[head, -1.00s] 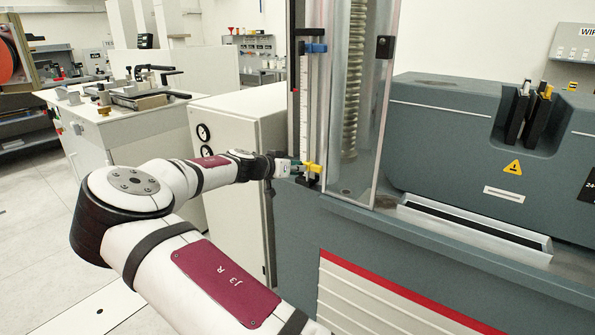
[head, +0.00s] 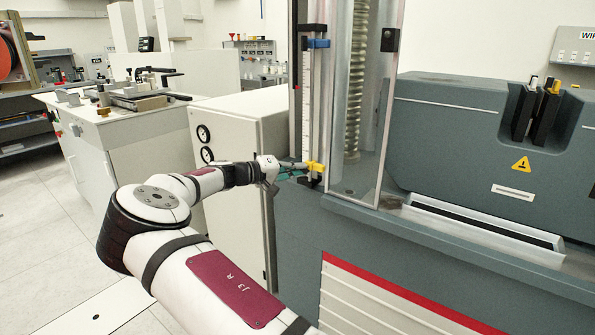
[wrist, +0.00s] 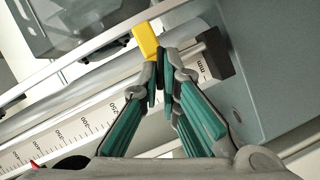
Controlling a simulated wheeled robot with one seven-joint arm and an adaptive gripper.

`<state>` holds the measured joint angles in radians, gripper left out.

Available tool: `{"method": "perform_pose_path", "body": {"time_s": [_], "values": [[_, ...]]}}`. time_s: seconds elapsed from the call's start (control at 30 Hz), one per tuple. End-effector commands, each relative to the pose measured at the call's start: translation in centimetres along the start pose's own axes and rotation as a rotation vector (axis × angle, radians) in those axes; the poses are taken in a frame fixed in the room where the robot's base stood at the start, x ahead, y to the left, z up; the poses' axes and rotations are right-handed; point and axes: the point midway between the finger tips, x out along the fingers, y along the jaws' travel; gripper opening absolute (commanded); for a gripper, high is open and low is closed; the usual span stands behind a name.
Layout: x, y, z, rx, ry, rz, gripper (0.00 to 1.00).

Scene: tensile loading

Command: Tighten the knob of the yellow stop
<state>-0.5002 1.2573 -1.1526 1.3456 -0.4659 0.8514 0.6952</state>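The yellow stop (head: 315,167) sits low on the upright scale rail (head: 306,110) at the left of the testing machine. In the wrist view it shows as a yellow block (wrist: 147,40) just beyond my fingertips. My gripper (head: 296,166) reaches it from the left in the head view. In the wrist view the green-padded fingers of my gripper (wrist: 162,75) are nearly together, with their tips against the stop's side.
A blue stop (head: 318,43) sits high on the same rail. A dark end block (wrist: 217,52) closes the rail's lower end. A clear guard (head: 378,130) with a screw stands right of it. A white cabinet (head: 240,125) stands behind my arm.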

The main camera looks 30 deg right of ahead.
Motion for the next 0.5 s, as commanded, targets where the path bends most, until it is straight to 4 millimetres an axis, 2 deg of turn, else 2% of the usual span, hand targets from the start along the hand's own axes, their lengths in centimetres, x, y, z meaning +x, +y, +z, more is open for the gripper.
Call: {"method": "perform_pose_path", "body": {"time_s": [0.2,0.5], "values": [[-0.01,-0.32,0.05,-0.176,0.000,0.073,0.00],[0.01,-0.44,0.14,-0.352,-0.002,0.146,0.00]]}}
